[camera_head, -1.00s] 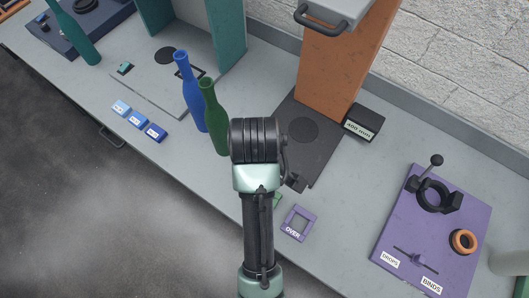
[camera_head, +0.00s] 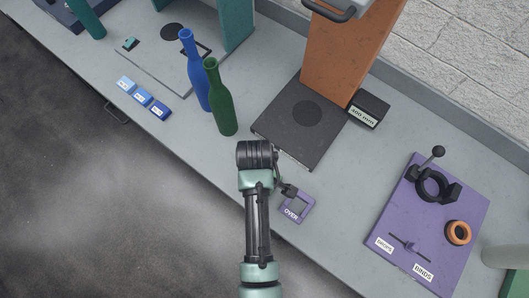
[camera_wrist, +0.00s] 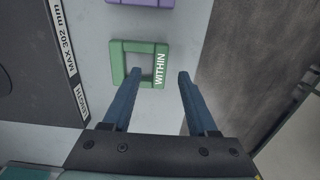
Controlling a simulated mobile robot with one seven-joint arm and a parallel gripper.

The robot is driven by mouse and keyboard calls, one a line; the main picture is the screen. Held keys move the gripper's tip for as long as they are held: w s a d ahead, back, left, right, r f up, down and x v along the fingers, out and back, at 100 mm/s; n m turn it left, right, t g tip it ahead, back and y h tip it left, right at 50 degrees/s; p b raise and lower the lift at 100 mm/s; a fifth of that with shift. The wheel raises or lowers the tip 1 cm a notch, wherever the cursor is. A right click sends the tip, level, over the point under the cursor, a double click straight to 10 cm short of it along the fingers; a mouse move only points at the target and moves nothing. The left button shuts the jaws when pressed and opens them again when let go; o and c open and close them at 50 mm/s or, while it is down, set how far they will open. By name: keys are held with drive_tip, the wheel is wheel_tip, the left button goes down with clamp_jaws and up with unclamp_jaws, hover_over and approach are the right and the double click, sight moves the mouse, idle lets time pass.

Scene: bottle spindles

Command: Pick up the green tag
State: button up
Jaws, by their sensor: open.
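The green tag (camera_wrist: 140,62) is a square frame with a "WITHIN" label, lying flat on the grey bench in the wrist view. My gripper (camera_wrist: 160,76) is open above it, with its two blue-grey fingers apart and nothing between them. The left fingertip overlaps the tag's opening in the picture and the right one shows just past its labelled side. I cannot tell the height between fingertips and tag. In the head view my arm hides the tag and my fingers.
A purple "OVER" tag (camera_head: 293,207) lies close by. A dark plate (camera_head: 283,135) with an orange column (camera_head: 347,55) stands behind. Green (camera_head: 222,105) and blue (camera_head: 194,75) bottles stand left of it. A purple fixture board (camera_head: 405,245) is at right. The bench's front edge is near.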

drive_tip(key=shift+f, duration=1.5)
clamp_jaws()
